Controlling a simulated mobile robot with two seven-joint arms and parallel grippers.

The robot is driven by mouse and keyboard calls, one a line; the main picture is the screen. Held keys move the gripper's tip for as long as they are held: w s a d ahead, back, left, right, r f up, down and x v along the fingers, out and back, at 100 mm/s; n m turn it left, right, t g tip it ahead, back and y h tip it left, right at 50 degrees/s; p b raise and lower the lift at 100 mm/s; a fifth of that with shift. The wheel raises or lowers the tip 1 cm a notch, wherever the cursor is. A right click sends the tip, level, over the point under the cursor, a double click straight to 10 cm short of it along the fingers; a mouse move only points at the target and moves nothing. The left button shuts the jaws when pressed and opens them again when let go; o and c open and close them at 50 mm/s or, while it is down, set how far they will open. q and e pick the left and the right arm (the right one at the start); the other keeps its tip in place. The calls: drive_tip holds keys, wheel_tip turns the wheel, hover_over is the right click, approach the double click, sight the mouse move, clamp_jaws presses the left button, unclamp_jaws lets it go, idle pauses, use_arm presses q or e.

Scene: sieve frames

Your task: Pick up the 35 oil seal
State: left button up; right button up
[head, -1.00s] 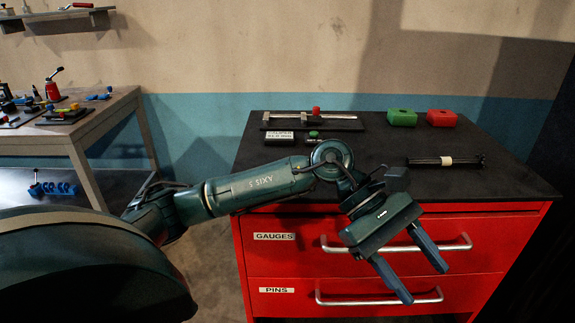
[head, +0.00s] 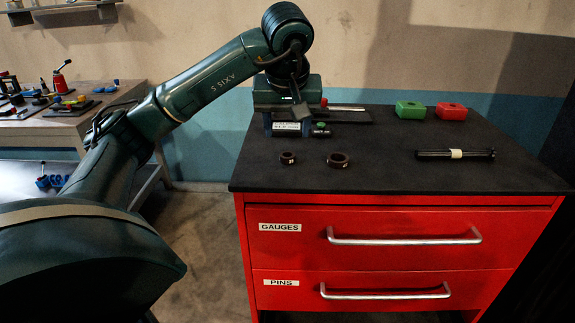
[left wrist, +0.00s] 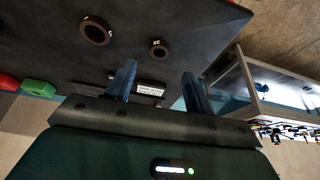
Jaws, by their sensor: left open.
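Two dark brown rings, which look like oil seals, lie flat and apart on the black top of the red cabinet. The smaller ring (head: 288,158) is on the left in the head view and the larger ring (head: 338,160) is to its right. In the left wrist view the larger ring (left wrist: 97,30) is at the upper left and the smaller ring (left wrist: 159,49) lies beyond the fingertips. Their small pale marks are too small to read, so I cannot tell which is 35. My left gripper (head: 287,128) is open and empty, above the cabinet's back left, behind the rings.
A small white label plate (head: 287,129) and a gauge fixture (head: 345,114) are at the back, partly hidden by my gripper. The front middle is clear.

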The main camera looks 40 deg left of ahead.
sight(287, 158)
use_arm(q)
drive_tip(key=x, duration=0.3)
drive_tip(key=shift+f+b, duration=0.1)
drive_tip(key=shift+b, duration=0.2)
drive_tip(key=x, duration=0.3)
drive_tip(key=shift+w+a+f, duration=0.2)
drive_tip(key=shift+f, duration=0.05)
drive_tip(key=shift+w+a+f, duration=0.15)
drive_tip(key=shift+f, duration=0.35)
use_arm(e)
drive_tip(key=shift+w+a+r, duration=0.1)
drive_tip(key=shift+a+r, duration=0.05)
drive_tip(key=shift+a, duration=0.15)
use_arm(q)
drive_tip(key=shift+c, duration=0.5)
drive_tip(key=c, duration=0.9)
use_arm(e)
drive_tip(key=shift+w, duration=0.1)
use_arm(q)
drive_tip(key=shift+c, duration=0.2)
